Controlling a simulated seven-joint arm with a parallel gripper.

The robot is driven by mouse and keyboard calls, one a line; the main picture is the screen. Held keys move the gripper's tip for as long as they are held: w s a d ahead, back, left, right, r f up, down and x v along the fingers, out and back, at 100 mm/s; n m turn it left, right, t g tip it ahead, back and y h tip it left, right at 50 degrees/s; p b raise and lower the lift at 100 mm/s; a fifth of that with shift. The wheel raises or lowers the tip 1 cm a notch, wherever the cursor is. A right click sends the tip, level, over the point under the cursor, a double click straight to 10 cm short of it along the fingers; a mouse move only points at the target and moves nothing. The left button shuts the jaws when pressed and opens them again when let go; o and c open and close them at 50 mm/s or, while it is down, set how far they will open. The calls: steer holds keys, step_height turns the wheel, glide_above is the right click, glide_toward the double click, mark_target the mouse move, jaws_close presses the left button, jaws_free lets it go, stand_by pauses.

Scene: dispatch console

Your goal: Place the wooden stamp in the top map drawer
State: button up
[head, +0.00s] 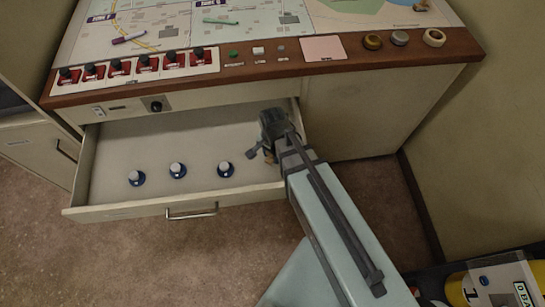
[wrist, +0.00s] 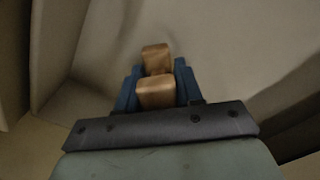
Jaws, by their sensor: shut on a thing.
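The top map drawer (head: 120,205) is pulled open under the console. My gripper (head: 262,152) reaches over its right part, close to the right wall. In the wrist view, the blue fingers of my gripper (wrist: 157,88) are shut on the brown wooden stamp (wrist: 157,94). In the head view the stamp is mostly hidden by my gripper, with a small brown bit showing. The pale drawer floor (wrist: 225,45) shows beyond the stamp in the wrist view. I cannot tell whether the stamp touches the floor.
Several round blue-and-white pieces, such as one at the middle (head: 177,170), stand in the front of the drawer. The drawer's left and back floor is clear. The console edge (head: 300,68) overhangs the back, with a row of red switches (head: 142,67) at left.

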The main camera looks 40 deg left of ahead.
steer(key=shift+f, duration=1.35)
steer(key=shift+f, duration=0.2)
steer(key=o, duration=1)
steer(key=shift+r, duration=0.15)
steer(key=shift+r, duration=6.05)
